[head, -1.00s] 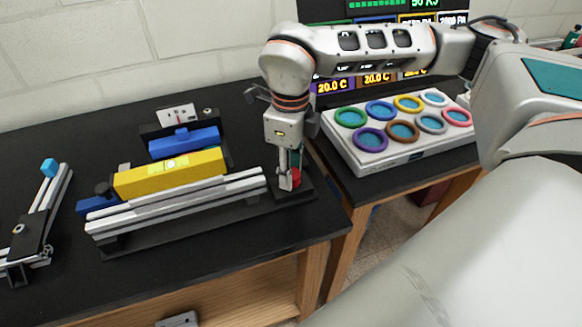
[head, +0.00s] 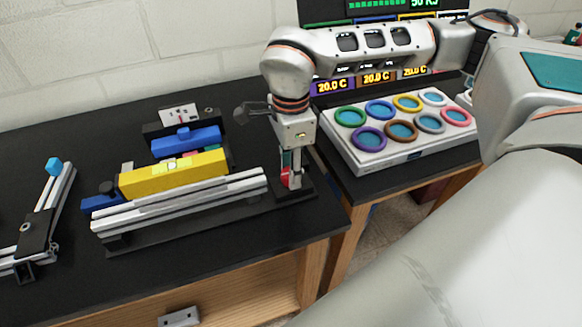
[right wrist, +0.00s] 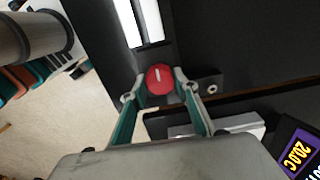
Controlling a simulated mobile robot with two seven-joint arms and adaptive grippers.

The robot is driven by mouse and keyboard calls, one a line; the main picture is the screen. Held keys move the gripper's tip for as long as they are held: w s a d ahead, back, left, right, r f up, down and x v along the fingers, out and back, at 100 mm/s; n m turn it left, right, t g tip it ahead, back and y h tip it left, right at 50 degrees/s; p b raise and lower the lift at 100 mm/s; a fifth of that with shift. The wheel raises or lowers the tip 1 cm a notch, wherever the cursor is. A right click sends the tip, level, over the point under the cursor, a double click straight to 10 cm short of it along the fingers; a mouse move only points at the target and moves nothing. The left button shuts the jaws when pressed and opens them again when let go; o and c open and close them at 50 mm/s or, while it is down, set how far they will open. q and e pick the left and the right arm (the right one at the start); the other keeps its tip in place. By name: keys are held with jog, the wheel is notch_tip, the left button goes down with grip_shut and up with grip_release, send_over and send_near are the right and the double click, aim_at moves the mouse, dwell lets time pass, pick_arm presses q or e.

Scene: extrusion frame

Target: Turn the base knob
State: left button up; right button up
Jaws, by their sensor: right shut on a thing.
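The base knob is a round red knob (head: 285,174) with a white mark on its face, which shows in the right wrist view (right wrist: 159,79). It sits at the right end of the dark base under the silver rails. My right gripper (head: 291,180) points down over it, shut on it with one finger on each side. Both fingers show in the right wrist view (right wrist: 160,88). A finger hides part of the knob in the head view. My left gripper is not in view.
Silver rails (head: 180,205) and a yellow block (head: 173,172) stand just left of my right gripper. A white panel with coloured rings (head: 400,160) is to the right.

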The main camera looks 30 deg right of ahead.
dwell(0.3)
jog(key=o, duration=1.1)
jog(key=shift+r, duration=0.1)
notch_tip(320, 180, up, 12)
jog(key=shift+f, duration=0.1)
dwell(0.4)
